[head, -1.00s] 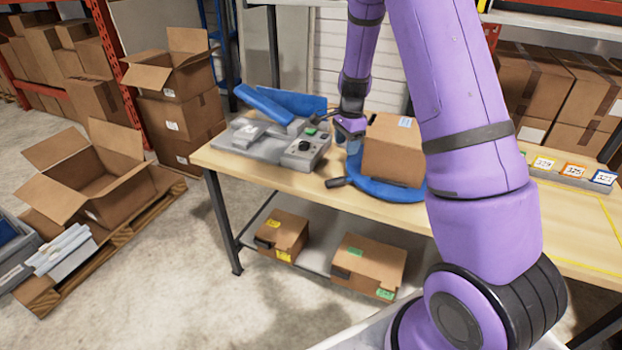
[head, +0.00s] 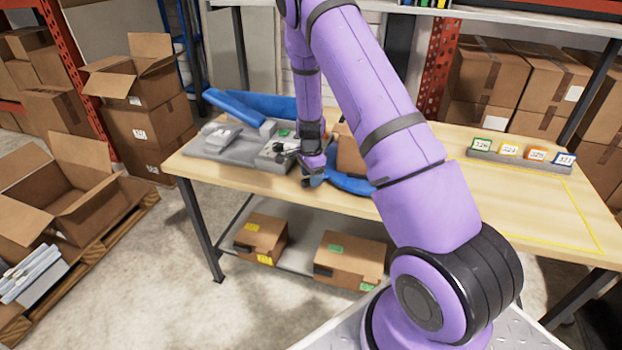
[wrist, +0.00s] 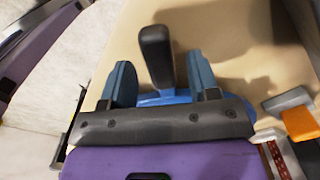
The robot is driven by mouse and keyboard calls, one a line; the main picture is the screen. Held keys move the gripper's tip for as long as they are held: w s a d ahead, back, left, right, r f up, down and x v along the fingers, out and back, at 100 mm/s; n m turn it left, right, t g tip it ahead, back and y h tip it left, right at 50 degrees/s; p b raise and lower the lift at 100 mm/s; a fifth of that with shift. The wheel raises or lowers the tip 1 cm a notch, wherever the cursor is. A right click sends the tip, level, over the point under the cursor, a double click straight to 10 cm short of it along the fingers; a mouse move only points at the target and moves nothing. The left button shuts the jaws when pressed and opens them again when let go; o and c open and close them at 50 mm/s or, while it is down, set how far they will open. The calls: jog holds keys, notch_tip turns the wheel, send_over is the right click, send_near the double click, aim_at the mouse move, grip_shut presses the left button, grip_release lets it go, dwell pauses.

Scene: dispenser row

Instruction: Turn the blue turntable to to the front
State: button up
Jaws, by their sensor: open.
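The blue turntable (head: 352,184) lies on the workbench near its front edge, partly hidden by my arm. A cardboard box (head: 350,158) sits on it, also partly hidden. My gripper (head: 313,178) is low at the turntable's left side. In the wrist view, my gripper (wrist: 160,80) is open, with its blue-grey fingers on either side of the turntable's black handle (wrist: 157,55). A visible gap separates each finger from the handle. A blue part of the turntable (wrist: 165,98) shows below the handle. In the head view the handle is hidden.
A grey machine (head: 235,142) with a blue arm stands on the bench left of my gripper. A rack of numbered labels (head: 520,155) stands at the right. The yellow-outlined bench area (head: 530,200) is clear. Boxes (head: 260,238) sit on the lower shelf.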

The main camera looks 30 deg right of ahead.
jog(key=shift+f, duration=0.6)
grip_shut()
jog(key=shift+s, duration=0.15)
